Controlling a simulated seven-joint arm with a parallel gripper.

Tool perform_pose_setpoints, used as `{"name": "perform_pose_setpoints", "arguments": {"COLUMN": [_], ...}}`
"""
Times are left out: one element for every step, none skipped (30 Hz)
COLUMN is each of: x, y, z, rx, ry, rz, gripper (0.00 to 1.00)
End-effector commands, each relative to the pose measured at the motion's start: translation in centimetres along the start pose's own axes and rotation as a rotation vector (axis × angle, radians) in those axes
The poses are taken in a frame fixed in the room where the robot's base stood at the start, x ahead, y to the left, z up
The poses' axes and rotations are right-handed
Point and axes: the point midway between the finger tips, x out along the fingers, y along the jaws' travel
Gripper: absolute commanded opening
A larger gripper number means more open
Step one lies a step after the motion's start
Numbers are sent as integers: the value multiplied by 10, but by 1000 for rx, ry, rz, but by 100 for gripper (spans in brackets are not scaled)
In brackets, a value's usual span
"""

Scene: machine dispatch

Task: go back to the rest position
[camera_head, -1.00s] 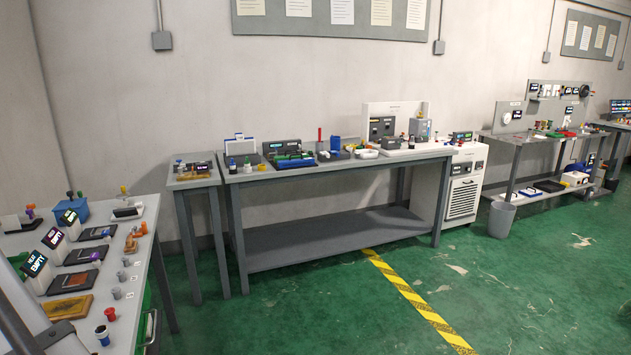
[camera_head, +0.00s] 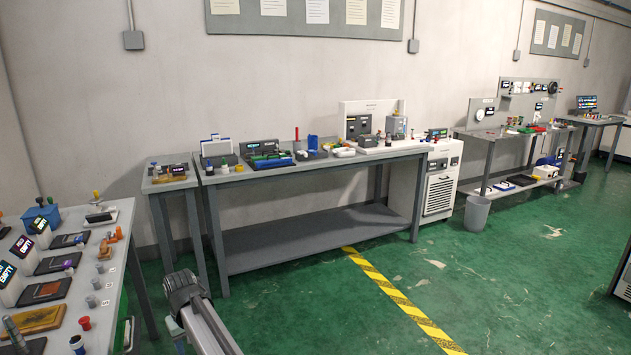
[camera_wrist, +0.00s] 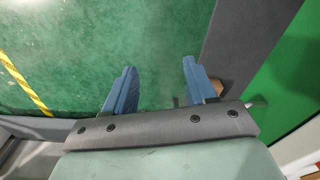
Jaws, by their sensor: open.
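In the wrist view my gripper (camera_wrist: 157,88) has its two blue fingers spread apart, with nothing between them. The green floor (camera_wrist: 90,40) shows beyond the fingertips. A dark grey surface (camera_wrist: 245,40) lies to the right of the fingers, apart from them. In the head view a part of my arm (camera_head: 195,310) shows at the bottom, between the left bench and the long grey table; my fingers cannot be made out there.
The left bench (camera_head: 118,262) carries several small devices and coloured parts. A small side table (camera_head: 165,185) and the long grey table (camera_head: 290,172) stand along the wall. A grey bin (camera_head: 476,216) stands further right. The floor around the yellow-black stripe (camera_head: 400,300) is open.

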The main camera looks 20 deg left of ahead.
Motion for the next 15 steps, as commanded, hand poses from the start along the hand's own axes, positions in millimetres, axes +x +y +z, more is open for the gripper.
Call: {"name": "perform_pose_setpoints", "arguments": {"x": [21, 32, 47, 58, 69, 83, 93, 104, 117, 127, 137, 150, 158, 168, 179], "y": [24, 36, 52, 64, 76, 91, 102, 113, 127, 138, 147, 160, 169, 178, 189], "z": [18, 26, 38, 47, 56, 70, 80, 91, 105, 117, 128, 145, 157, 169, 186], "rx": [31, 46, 69, 85, 102, 123, 140, 157, 180, 197, 214, 237, 253, 270, 293], "ry": [-20, -30, -43, -53, -63, -77, -87, -98, -110, -121, -131, -145, -155, -166, -179], "rz": [2, 2, 3, 3, 3, 3, 3, 3, 2, 1, 0, -1, -2, -4, -6], "gripper": [56, 56, 56, 56, 56, 56, 56, 56, 56, 56, 56, 56, 56, 56, 56]}}
